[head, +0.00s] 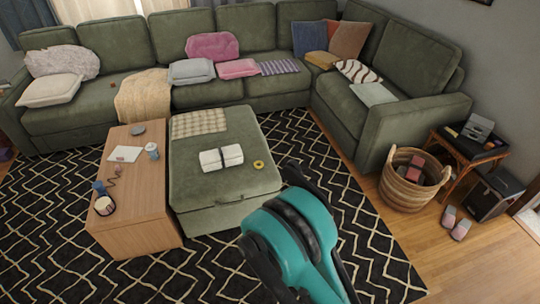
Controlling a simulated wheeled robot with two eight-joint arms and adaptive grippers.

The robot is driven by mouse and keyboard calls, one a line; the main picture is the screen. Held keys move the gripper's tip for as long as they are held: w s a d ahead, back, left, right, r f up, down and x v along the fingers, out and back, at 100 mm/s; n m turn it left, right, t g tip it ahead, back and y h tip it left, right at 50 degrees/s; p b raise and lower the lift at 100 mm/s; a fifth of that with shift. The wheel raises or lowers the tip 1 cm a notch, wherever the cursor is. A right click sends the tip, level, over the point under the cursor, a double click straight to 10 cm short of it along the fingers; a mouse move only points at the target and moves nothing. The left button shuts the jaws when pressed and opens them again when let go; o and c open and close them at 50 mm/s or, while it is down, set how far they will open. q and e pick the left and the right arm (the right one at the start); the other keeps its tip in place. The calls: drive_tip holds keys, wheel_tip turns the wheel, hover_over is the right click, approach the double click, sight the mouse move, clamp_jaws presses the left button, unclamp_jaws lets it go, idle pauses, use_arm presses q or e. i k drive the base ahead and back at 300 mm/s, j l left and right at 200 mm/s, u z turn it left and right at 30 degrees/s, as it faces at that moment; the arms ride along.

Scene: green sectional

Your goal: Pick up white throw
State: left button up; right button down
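Several pale cloths are in the head view, and I cannot tell for certain which is the white throw. A cream throw (144,96) is draped over the front of the sofa seat at the left. A white folded bundle in two parts (221,158) lies on the green ottoman (225,192). A pale folded cloth (373,94) lies on the right sofa section. My teal and black arm, seemingly the right one, rises at the bottom centre, apart from all of these. Its dark end (293,174) is partly hidden, so its fingers are unclear. My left gripper is out of view.
A wooden coffee table (140,236) with small items stands left of the ottoman. A yellow ring (259,164) and checked cloth (199,123) lie on the ottoman. A wicker basket (409,192), side table (462,157) and slippers (455,222) are at right. The patterned rug's front is clear.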

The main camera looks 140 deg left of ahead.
sight(220, 158)
drive_tip(key=u, duration=5.05)
drive_tip(key=i+j+z, duration=0.3)
drive_tip(key=i+j, duration=0.55)
drive_tip(key=i, duration=0.25)
drive_tip(key=i+j+z, duration=0.3)
drive_tip(key=i+j, duration=0.7)
